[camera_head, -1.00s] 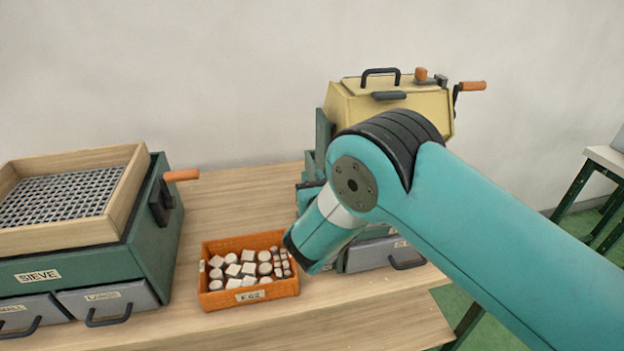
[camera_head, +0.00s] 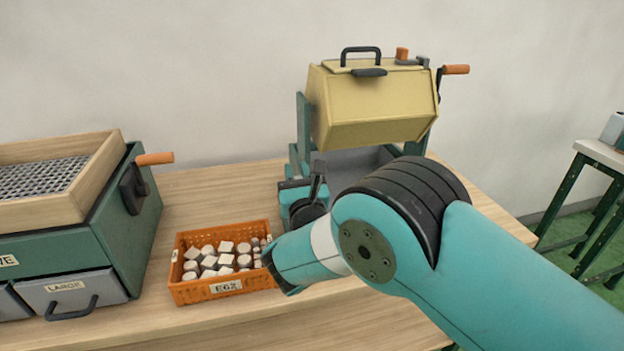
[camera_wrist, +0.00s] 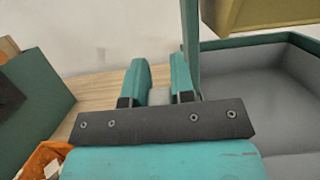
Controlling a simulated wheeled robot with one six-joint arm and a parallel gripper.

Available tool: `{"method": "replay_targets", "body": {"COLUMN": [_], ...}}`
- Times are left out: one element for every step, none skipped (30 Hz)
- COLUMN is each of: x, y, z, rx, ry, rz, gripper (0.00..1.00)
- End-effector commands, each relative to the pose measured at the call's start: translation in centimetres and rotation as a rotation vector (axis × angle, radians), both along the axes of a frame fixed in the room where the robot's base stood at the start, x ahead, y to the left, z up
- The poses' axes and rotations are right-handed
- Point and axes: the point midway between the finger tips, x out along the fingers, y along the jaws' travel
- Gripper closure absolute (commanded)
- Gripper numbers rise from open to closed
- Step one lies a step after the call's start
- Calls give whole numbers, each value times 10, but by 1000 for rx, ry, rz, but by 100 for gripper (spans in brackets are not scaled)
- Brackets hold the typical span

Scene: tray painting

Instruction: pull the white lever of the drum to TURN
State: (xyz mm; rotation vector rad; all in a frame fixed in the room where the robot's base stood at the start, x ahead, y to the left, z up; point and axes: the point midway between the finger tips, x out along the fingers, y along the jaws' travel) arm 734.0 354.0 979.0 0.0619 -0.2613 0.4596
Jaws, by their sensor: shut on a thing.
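The drum (camera_head: 372,105) is a yellow box with a black handle on its lid and an orange-handled crank, on a green frame at the back of the table. My gripper (camera_head: 292,190) is low at the left side of its frame, partly hidden by my wrist in the head view. In the wrist view my gripper (camera_wrist: 158,75) has its two teal fingers closed on a small pale piece, which looks like the white lever (camera_wrist: 158,97). Only a little of it shows between the fingers. The lever and any TURN mark cannot be made out in the head view.
An orange crate (camera_head: 188,292) of pale blocks stands in front and left of the drum. The green sieve box (camera_head: 140,235) is at the far left. A grey tray (camera_wrist: 265,85) lies under the drum. Bare table (camera_head: 215,190) lies between sieve and drum.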

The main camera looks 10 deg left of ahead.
Motion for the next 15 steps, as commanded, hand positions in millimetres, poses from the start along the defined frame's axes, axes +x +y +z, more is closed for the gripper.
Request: {"method": "replay_targets", "body": {"x": [0, 0, 0, 0, 0, 0, 0, 0, -1, -1, -1, 0, 0, 0, 0], "y": [0, 0, 0, 0, 0, 0, 0, 0, 0, 0, 0, 0, 0, 0, 0], "z": [-1, -1, 0, 0, 0, 0, 0, 0, 0, 0, 0, 0, 0, 0, 0], "rx": [-2, -2, -2, -2, -2, -2, -2, -2, -2, -2, -2, -2, -2, -2, -2], "ry": [0, 0, 0, 1, 1, 1, 1, 1, 1, 1, 1, 1, 1, 1, 1], "rz": [-2, -2, -2, -2, -1, -1, -1, -1, -1, -1, -1, -1, -1, -1, -1], "gripper": [100, 100, 100, 100, 100, 100, 100, 100, 70, 66, 66, 66, 66, 66, 66]}}
